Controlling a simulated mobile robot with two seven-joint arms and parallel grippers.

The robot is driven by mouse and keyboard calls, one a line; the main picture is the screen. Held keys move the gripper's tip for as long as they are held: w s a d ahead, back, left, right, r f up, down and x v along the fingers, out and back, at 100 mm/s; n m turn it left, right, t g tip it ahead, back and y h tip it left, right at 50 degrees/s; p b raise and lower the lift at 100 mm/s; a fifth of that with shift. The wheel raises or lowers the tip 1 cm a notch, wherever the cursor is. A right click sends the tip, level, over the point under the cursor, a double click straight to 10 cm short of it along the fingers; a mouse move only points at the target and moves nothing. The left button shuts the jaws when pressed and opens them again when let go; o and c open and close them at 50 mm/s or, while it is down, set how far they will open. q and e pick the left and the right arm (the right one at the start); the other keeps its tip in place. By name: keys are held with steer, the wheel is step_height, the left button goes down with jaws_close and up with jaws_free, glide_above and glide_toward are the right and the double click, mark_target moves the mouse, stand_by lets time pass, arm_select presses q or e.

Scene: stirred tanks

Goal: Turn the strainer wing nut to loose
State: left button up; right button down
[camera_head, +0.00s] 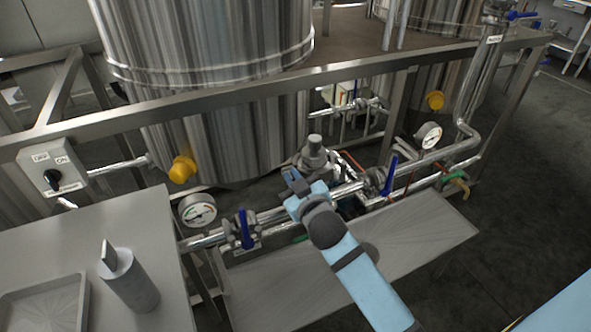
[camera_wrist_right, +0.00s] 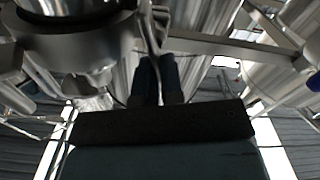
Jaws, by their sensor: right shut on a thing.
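My right gripper (camera_head: 292,178) reaches in from the bottom to the pipe run in front of the big tank. Its dark fingers (camera_wrist_right: 158,82) are close together in the right wrist view, shut on a thin upright metal piece (camera_wrist_right: 151,32), which looks like the wing nut's wing. In the head view the gripper hides the wing nut. A grey metal fitting (camera_head: 315,158) with a round top stands just behind the gripper; it looks like part of the strainer. I cannot read the nut's turn angle. My left gripper is not in view.
Blue-handled valves (camera_head: 245,229) and (camera_head: 389,176) sit on the pipe either side of the gripper. A pressure gauge (camera_head: 198,211) is to the left. A steel frame rail (camera_head: 230,92) crosses above. A drip tray (camera_head: 290,290) lies below, and a table (camera_head: 150,225) stands left.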

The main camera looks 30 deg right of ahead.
arm_select(q)
steer(key=p, duration=0.2)
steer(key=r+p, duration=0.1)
steer(key=p, duration=0.2)
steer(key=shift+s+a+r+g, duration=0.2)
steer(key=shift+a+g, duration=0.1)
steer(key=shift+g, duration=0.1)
arm_select(e)
steer(key=n, duration=0.4)
steer(key=a+f+n, duration=0.1)
steer(key=n, duration=0.4)
steer(key=f+n, duration=0.1)
steer(key=n, duration=0.4)
steer(key=shift+w+a+f, duration=0.1)
steer(key=shift+a+f, duration=0.05)
steer(key=shift+a, duration=0.25)
steer(key=c, duration=1.5)
jaws_free()
steer(key=shift+f, duration=0.1)
steer(key=shift+c, duration=0.2)
